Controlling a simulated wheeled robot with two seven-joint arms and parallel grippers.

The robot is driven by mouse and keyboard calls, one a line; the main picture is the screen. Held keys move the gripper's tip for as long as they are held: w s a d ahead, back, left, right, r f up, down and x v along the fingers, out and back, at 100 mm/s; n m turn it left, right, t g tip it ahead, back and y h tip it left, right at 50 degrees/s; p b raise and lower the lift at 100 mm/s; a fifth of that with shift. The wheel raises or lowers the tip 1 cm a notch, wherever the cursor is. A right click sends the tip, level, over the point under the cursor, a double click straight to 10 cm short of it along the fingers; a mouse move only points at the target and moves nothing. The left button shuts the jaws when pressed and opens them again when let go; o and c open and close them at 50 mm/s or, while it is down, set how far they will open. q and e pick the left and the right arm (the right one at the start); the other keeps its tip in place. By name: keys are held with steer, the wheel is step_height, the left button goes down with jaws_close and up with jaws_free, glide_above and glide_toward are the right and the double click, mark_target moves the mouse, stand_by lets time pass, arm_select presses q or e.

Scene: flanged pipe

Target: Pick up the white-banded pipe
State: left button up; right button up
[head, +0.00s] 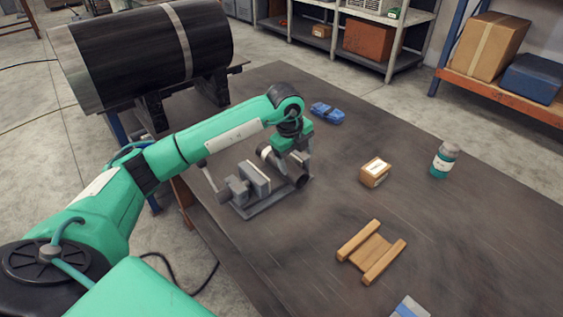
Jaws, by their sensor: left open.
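A short dark pipe (301,180) with a white band near its far-left end lies on the table, just right of a grey vise (255,178). My left gripper (287,166) is directly over the pipe, pointing down, with its jaws open. The gripper hides the middle of the pipe, and I cannot tell whether the fingers touch it. My right gripper is not in the head view.
A wooden cradle (367,254), a small carton (375,171), a green-and-grey jar (444,160) and a blue object (327,113) stand apart on the dark table. A large black cylinder (135,52) with a pale band rests on supports at the back left.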

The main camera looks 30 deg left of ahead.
mark_target(298, 172)
arm_select(q)
steer(key=x, duration=0.3)
steer(key=p+x, duration=0.1)
steer(key=x, duration=0.2)
steer(key=p+x, duration=0.1)
steer(key=x, duration=0.1)
steer(key=shift+s+a+p, duration=0.15)
steer(key=shift+s+p, duration=0.15)
steer(key=shift+p, duration=0.05)
steer(key=shift+w+f, duration=0.1)
steer(key=shift+f, duration=0.2)
steer(key=shift+r, duration=0.1)
steer(key=c, duration=1.5)
